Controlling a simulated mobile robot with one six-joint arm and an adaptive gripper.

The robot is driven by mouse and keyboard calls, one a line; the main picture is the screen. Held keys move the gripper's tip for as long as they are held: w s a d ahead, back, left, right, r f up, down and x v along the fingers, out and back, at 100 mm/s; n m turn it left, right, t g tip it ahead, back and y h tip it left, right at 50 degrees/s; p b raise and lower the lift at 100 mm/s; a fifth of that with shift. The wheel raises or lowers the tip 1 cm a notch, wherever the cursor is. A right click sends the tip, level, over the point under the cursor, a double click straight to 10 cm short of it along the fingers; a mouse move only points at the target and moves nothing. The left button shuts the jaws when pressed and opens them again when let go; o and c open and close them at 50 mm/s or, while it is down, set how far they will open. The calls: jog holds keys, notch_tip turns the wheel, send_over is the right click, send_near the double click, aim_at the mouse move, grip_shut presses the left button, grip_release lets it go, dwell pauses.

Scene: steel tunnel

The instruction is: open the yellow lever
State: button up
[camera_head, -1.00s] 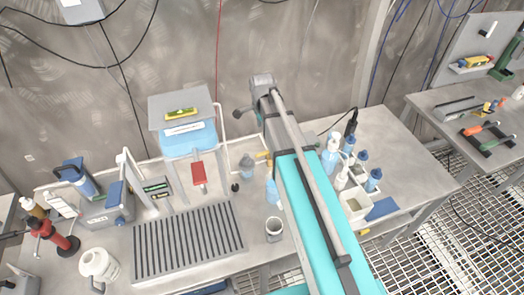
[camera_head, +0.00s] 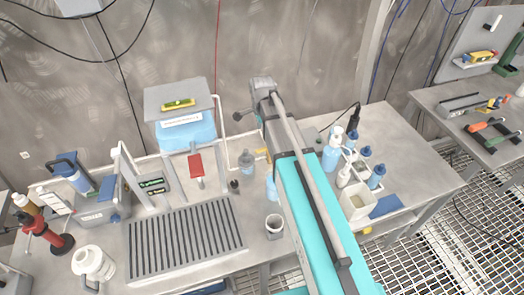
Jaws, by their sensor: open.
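A small yellow lever (camera_head: 261,151) shows on the white pipe beside the blue tank, just left of my grey arm joint. It lies roughly level, and its right end is close to or behind my arm. My gripper (camera_head: 239,116) appears as a small dark end at the left of my wrist, above the lever in the picture and apart from it. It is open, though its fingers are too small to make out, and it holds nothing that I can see.
A blue tank (camera_head: 187,134) with a grey lid stands behind a ribbed drain tray (camera_head: 185,240). A red-handled part (camera_head: 196,167), a grey bottle (camera_head: 246,162) and a white cup (camera_head: 274,226) are near my arm. Several bottles stand at the right. The right bench top (camera_head: 400,140) has free room.

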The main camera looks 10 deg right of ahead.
aim_at(262, 149)
jog(key=shift+f+b, duration=4.65)
jog(key=shift+f, duration=0.25)
grip_shut()
